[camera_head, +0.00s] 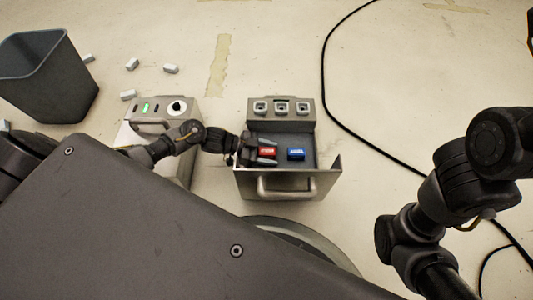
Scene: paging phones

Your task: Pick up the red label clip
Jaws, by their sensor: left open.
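The red label clip (267,151) lies in the open grey tray of a metal box (328,183), left of a blue clip (296,154). My left gripper (267,151) reaches in from the left, its fingers open around the red clip. I cannot tell whether the fingers touch the clip. My right arm (440,200) shows at the right, but its gripper is out of view.
A control box (148,117) with a green light and a round dial stands left of the tray. A dark bin (45,75) is at the far left, with several small grey pieces (132,64) on the floor. A black cable (323,80) runs along the right.

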